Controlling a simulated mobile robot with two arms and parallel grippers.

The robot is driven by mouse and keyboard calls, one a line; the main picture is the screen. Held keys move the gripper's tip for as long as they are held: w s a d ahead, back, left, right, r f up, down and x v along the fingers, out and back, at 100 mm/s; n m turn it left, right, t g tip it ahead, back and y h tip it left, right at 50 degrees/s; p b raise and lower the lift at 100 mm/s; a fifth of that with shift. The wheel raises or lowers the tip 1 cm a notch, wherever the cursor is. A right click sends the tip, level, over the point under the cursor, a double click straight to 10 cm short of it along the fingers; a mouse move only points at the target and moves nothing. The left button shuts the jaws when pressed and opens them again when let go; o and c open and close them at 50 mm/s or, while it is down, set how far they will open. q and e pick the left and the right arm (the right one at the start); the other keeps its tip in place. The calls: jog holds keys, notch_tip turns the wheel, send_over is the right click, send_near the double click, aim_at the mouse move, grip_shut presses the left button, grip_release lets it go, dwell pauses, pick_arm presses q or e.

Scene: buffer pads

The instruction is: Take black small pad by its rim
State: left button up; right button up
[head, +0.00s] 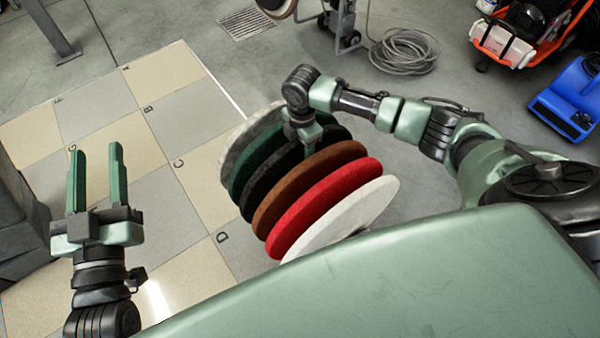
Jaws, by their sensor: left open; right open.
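The black pad (264,180) stands on edge in a row of round pads, between a dark green pad (240,170) and a brown pad (274,205). My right gripper (310,143) is open at the upper right rim of the black pad and points down at it. The gripper and its wrist hide part of that rim. I cannot tell whether the fingers touch the rim or straddle it. My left gripper (95,150) is open and empty, over the tiled floor at the left, well away from the pads.
A grey pad (236,143) stands at the far end of the row; a red pad (300,210) and a white pad (350,208) stand at the near end. Neighbouring pads are close together. A coiled hose (405,50) and a blue machine (570,100) are farther back.

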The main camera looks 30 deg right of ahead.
notch_tip(320, 180, down, 2)
jog(key=shift+f+b, duration=0.1)
jog(key=shift+b, duration=0.2)
pick_arm(q)
jog(key=r+t, duration=0.1)
jog(key=r, duration=0.1)
jog(key=s+r+t+h, duration=0.1)
jog(key=r, duration=0.1)
jog(key=shift+s+d+r, duration=0.1)
jog(key=shift+d, duration=0.05)
pick_arm(e)
grip_shut()
dwell(0.8)
